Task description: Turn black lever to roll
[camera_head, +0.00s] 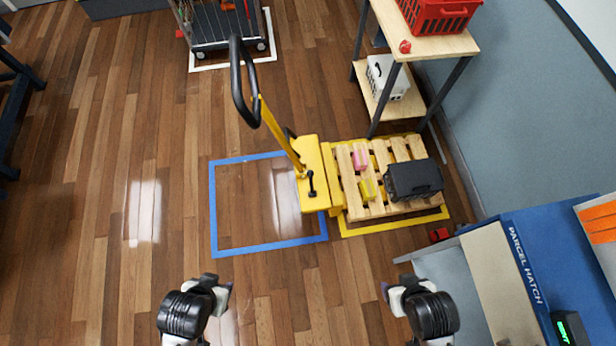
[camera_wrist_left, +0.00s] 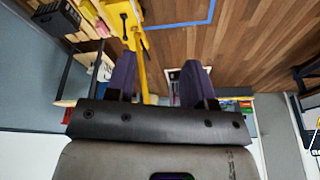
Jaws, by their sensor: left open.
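A yellow pallet truck (camera_head: 312,165) stands on the floor with its forks side toward a wooden pallet. A small black lever (camera_head: 311,185) with a round knob is on its yellow body. A long yellow tiller with a black loop handle (camera_head: 243,85) rises from it. My left gripper (camera_head: 222,287) is well short of the truck, in front and to the left, with nothing in it. In the left wrist view its two fingers (camera_wrist_left: 160,78) are spread apart, and part of the truck shows beyond them. My right gripper (camera_head: 390,290) is in front of the pallet; its fingers are too small to judge.
The pallet (camera_head: 400,150) carries a black case (camera_head: 413,179) and pink and yellow blocks. A blue floor outline (camera_head: 212,210) lies left of the truck. A shelf (camera_head: 440,46) stands behind, a parcel hatch counter (camera_head: 500,290) at right.

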